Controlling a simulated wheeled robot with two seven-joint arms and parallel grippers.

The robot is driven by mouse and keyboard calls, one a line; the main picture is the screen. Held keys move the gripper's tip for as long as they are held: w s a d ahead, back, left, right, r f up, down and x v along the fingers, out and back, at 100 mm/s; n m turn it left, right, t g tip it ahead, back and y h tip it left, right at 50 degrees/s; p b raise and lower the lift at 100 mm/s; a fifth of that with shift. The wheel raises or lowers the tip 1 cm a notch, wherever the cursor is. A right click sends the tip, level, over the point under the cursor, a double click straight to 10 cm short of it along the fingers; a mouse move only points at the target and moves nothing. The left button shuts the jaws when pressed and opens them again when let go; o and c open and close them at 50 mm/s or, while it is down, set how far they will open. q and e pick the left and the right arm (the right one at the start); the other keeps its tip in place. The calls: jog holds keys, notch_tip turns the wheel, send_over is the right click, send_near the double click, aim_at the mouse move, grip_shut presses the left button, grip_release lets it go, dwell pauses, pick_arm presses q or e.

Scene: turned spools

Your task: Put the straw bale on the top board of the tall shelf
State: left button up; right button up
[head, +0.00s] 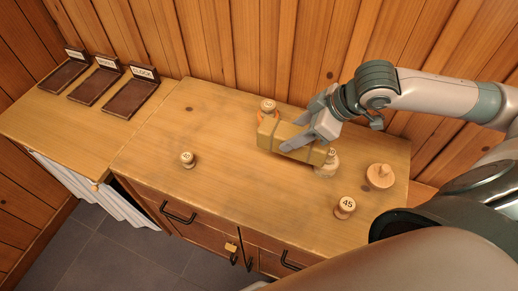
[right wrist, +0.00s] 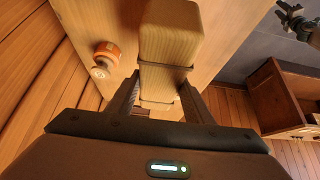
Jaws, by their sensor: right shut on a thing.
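The straw bale (head: 267,131) is a yellow-tan block with dark bands. My right gripper (head: 306,138) is shut on it, with a finger on either side. The bale appears to be held over the back right part of the wooden table, among the spools. In the right wrist view the bale (right wrist: 170,38) sticks out beyond the fingers (right wrist: 160,88). The tall shelf cannot be made out for certain; a brown open wooden unit (right wrist: 279,97) stands at the right of the right wrist view.
Dark labelled trays (head: 131,97) lie at left. The table's left part is mostly clear.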

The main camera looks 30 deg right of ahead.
jog(key=w+a+f+p, duration=0.3)
jog(key=w+a+f, duration=0.3)
jog(key=w+a, duration=0.1)
jog(key=shift+w+a+f, duration=0.3)
jog(key=shift+w+f, duration=0.05)
jog(key=shift+w, duration=0.3)
jog(key=shift+f+p, duration=0.5)
jog(key=shift+f, duration=1.55)
jog(key=shift+f, duration=0.1)
jog(key=o, duration=1.1)
